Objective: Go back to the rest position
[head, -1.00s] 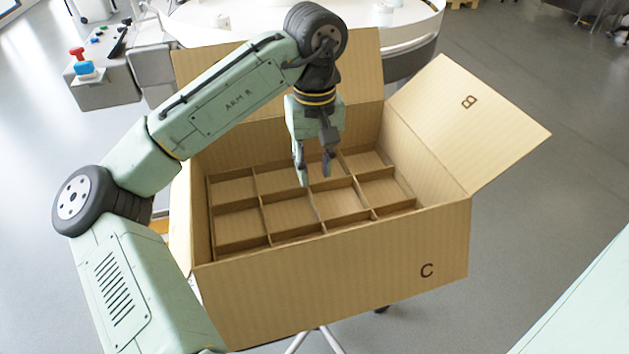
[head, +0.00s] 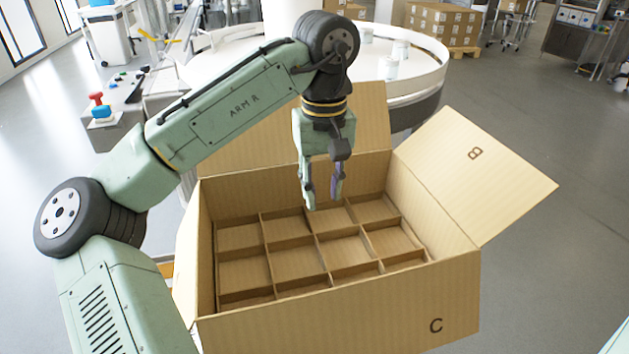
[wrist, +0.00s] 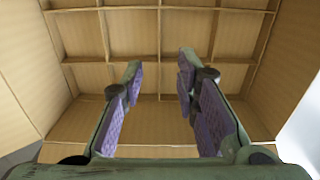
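My gripper (head: 322,192) points down over the middle of the open cardboard box, with its fingertips near or just above the level of the dividers. In the wrist view my gripper (wrist: 158,85) has its two fingers, lined with purple pads, spread apart with nothing between them. The cardboard box (head: 350,315) has its flaps out and the letter C on the near wall. It also shows below the fingers in the wrist view (wrist: 25,85). The compartments that I can see inside it look empty.
A white round table (head: 240,65) with several small white containers (head: 400,50) stands behind the box. A box flap marked B (head: 480,165) sticks out to the right. A grey stand with red and blue parts (head: 98,108) is at the left. Stacked cartons (head: 440,22) stand far back.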

